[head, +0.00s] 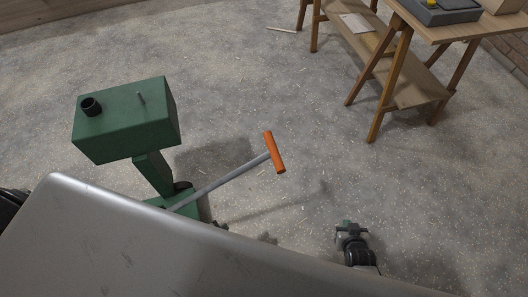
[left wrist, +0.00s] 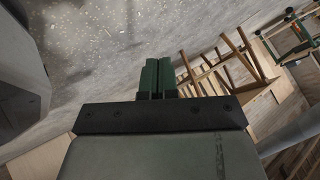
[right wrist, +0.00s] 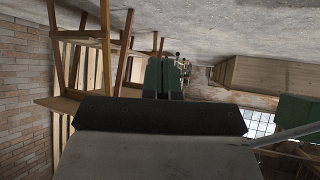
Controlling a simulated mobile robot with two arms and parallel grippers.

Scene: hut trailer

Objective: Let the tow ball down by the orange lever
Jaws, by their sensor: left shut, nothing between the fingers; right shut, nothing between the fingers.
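The orange lever handle (head: 274,152) sits at the end of a slanting grey shaft (head: 230,178) that runs down to the base of a green machine (head: 125,117). The handle stands clear of the floor, and nothing touches it. I cannot make out the tow ball. My right gripper (head: 349,226) is shut and empty, to the right of and nearer than the handle, clearly apart from it. Its closed green fingers show in the right wrist view (right wrist: 163,76). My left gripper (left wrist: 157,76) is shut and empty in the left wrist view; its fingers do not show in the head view.
A wooden trestle table (head: 408,88) with a grey case (head: 440,12) on top and a low shelf stands at the upper right. The concrete floor (head: 230,55) between it and the green machine is open, with scattered chips. A brick wall (right wrist: 25,110) shows in the right wrist view.

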